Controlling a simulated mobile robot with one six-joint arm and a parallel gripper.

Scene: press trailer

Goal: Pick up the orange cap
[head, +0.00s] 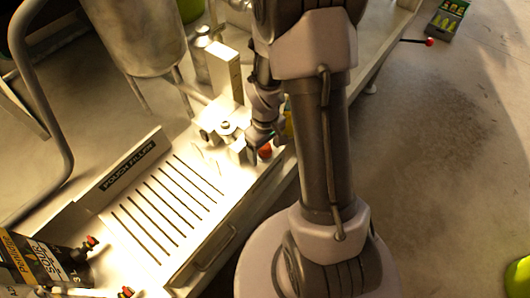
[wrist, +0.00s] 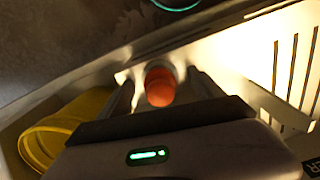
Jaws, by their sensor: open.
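The orange cap (wrist: 160,87) is in the middle of the wrist view, on a pale fitting at the edge of the bright metal surface. It also shows in the head view as a small red-orange spot (head: 265,152) beside my arm's end. My gripper (wrist: 163,93) is open, with one dark finger on each side of the cap. I cannot tell whether either finger touches it. In the head view my gripper (head: 254,150) is small and partly hidden among metal fittings.
A yellow container (wrist: 62,128) lies left of my gripper. The slotted pouch filler tray (head: 130,182) is left of my arm. A metal block (head: 222,72) and a steel hopper (head: 140,35) stand behind. A dark box (head: 35,262) is front left. Floor at right is mostly clear.

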